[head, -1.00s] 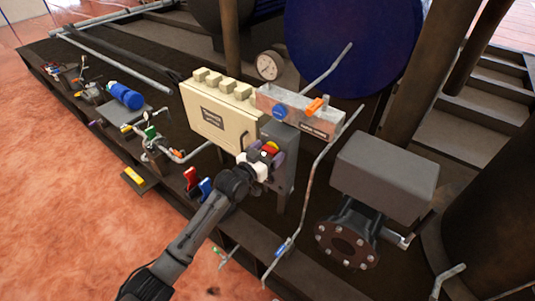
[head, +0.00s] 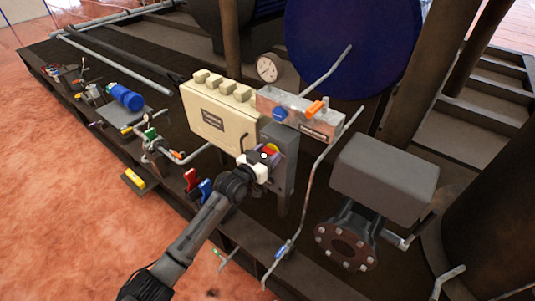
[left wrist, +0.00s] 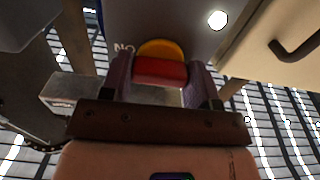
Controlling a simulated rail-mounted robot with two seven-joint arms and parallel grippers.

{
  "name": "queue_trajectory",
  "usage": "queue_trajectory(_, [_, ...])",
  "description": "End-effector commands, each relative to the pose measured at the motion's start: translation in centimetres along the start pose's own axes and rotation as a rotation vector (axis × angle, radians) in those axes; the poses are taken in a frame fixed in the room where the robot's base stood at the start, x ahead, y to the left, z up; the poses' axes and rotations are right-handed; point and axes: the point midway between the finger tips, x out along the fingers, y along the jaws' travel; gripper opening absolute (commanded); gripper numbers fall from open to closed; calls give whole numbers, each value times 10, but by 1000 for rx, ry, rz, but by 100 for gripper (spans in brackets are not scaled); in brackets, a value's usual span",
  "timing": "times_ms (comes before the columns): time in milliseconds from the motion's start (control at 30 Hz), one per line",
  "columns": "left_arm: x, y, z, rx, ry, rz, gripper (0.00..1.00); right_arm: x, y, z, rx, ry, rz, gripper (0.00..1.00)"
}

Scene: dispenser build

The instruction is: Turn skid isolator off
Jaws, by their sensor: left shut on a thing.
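The skid isolator is a grey box (head: 286,165) on a post, right of the cream cabinet. Its yellow disc (head: 272,149) shows behind my left gripper (head: 264,157). In the left wrist view, the grey box face (left wrist: 195,25) fills the top, with the letters "NO" partly visible. The red handle (left wrist: 160,71) lies across the picture in front of the yellow disc (left wrist: 161,48). My left gripper (left wrist: 160,78) is shut on this red handle, one purple finger at each end. The handle is mostly hidden in the head view. My right gripper is out of view.
The cream cabinet (head: 217,117) stands close left of the isolator. Above it is a metal manifold (head: 298,112) with blue and orange handles. A thin pipe (head: 315,180) runs down on the right. Red (head: 191,179) and blue (head: 205,188) levers stand left of my forearm.

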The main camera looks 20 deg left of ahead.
Motion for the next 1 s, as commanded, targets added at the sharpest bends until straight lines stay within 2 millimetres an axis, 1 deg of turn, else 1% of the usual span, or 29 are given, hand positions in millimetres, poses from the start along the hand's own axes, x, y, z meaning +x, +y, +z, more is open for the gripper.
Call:
queue_trajectory(167, [0, 0, -3, -90, -1, -1, 32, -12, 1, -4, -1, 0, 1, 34])
queue_trajectory(500, [0, 0, -2, -396, -1, -1, 32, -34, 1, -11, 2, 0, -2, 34])
queue_trajectory(1000, [0, 0, -1, -872, 0, 0, 32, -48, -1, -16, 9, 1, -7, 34])
